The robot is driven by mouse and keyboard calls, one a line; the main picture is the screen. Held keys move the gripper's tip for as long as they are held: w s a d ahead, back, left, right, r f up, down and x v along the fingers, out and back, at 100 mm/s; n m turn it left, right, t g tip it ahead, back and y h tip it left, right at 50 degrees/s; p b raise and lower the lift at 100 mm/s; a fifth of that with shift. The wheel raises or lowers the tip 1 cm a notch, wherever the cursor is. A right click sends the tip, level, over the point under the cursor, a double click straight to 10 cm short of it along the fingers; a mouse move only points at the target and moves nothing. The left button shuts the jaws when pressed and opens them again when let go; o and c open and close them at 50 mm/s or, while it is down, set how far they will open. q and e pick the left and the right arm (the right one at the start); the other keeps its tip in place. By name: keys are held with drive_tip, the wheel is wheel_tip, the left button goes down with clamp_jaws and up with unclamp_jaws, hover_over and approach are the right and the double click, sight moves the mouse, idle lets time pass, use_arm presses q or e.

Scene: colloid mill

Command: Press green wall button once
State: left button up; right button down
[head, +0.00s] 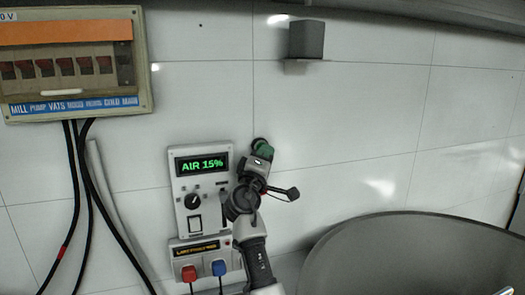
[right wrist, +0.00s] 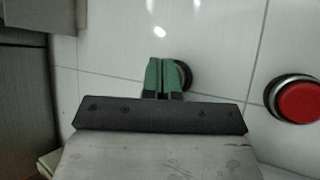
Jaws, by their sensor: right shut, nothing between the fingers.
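My right gripper (head: 262,149) is raised against the tiled wall in the head view, just right of the grey control panel. In the right wrist view its two green fingers (right wrist: 163,72) are together with nothing between them. Their tips lie over a round button with a dark rim (right wrist: 187,75). This rim also shows past the fingertips in the head view (head: 257,143). The button's face is mostly hidden behind the fingers, so its colour is hard to tell. I cannot tell whether the tips touch it. My left gripper is out of view.
A red button (right wrist: 298,99) sits on the wall to the right in the right wrist view. The control panel (head: 183,165) reads "AIR 15%". A breaker box (head: 145,95) hangs upper left, with black cables below. A grey curved vessel (head: 400,250) fills the lower right.

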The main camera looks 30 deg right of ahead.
drive_tip(key=shift+s, duration=0.1)
drive_tip(key=shift+s+a, duration=0.2)
drive_tip(key=shift+s, duration=0.5)
drive_tip(key=shift+p, duration=0.35)
drive_tip(key=s, duration=0.2)
drive_tip(key=s+a+p, duration=0.1)
drive_tip(key=s, duration=0.2)
drive_tip(key=shift+a+p, duration=0.1)
drive_tip(key=shift+p, duration=0.2)
drive_tip(key=shift+w, duration=0.1)
idle(0.5)
